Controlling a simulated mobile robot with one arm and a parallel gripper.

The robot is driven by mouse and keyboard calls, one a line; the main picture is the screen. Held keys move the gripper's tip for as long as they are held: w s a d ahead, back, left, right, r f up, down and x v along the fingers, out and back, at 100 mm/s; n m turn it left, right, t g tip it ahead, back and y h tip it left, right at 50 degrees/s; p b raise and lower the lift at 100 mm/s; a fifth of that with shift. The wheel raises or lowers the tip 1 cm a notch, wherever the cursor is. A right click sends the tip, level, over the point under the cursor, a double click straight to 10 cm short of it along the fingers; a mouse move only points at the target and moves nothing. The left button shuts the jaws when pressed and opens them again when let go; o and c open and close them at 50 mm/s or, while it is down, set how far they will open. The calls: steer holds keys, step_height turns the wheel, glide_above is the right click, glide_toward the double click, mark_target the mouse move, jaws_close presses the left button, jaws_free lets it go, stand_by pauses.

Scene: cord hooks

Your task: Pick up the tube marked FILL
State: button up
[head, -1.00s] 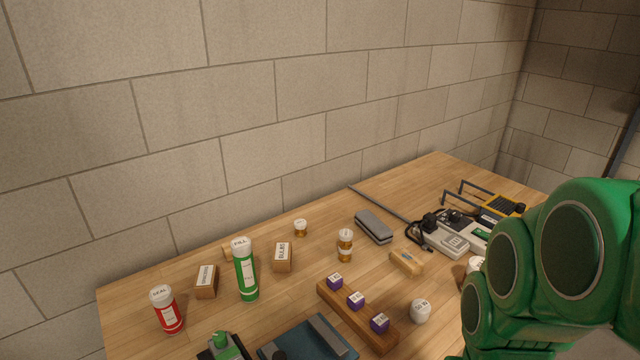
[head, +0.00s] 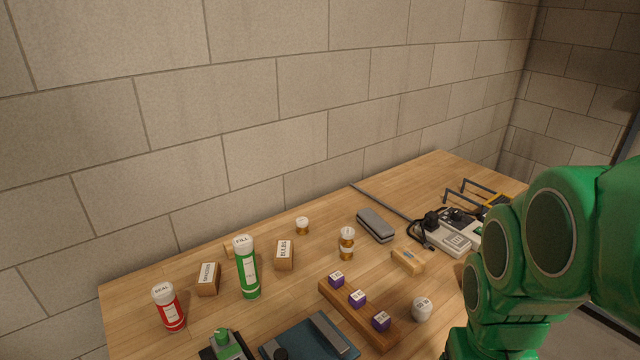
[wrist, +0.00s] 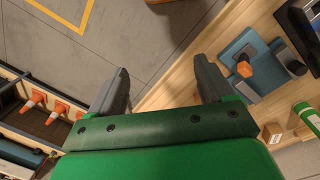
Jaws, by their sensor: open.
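The tube marked FILL (head: 248,272) is a green cylinder with a white cap and white label, standing upright on the wooden table at the left. A green tube with a white band (wrist: 308,116) is partly visible at the right edge of the wrist view; I cannot read its label there. My gripper (wrist: 162,82) is open and empty, its two dark fingers apart over the floor and table edge. It is away from the tube. In the head view my green arm fills the right side and the gripper's fingers are not visible.
A red tube marked SEAL (head: 169,308) stands left of the FILL tube. Small boxes (head: 208,279) and (head: 284,255) labelled boxes flank it. A blue device (head: 312,340) and a wooden rack (head: 362,315) with purple blocks lie in front. A block wall (head: 250,120) rises behind.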

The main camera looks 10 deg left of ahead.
steer(key=w+d+r+n+t+h, duration=0.1)
steer(key=w+d+t, duration=0.2)
steer(key=w, duration=1.1)
steer(key=w+a+n+t+y, duration=0.1)
steer(key=w+a+n+t, duration=0.25)
steer(key=w, duration=0.85)
steer(key=w+a+n+t+y, duration=0.15)
steer(key=w+a+t, duration=0.3)
steer(key=w, duration=0.75)
steer(key=w+a+f+n+y, duration=0.2)
steer(key=a+n+y, duration=0.15)
steer(key=a, duration=0.55)
steer(key=w+a+f+n+y, duration=0.2)
steer(key=a+y, duration=0.2)
steer(key=a, duration=0.4)
steer(key=n+g+y, duration=0.5)
steer(key=g+y, duration=0.4)
steer(key=y, duration=0.1)
glide_toward(237, 246)
steer(key=a, duration=0.1)
steer(key=w+a+f, duration=0.2)
steer(key=shift+w+a, duration=0.15)
steer(key=shift+a, duration=0.4)
steer(key=shift+w+a, duration=0.15)
steer(key=shift+a, duration=1.05)
steer(key=shift+w+a, duration=0.2)
steer(key=shift+a, duration=0.95)
steer(key=shift+w+a, duration=0.15)
steer(key=shift+a, duration=1.05)
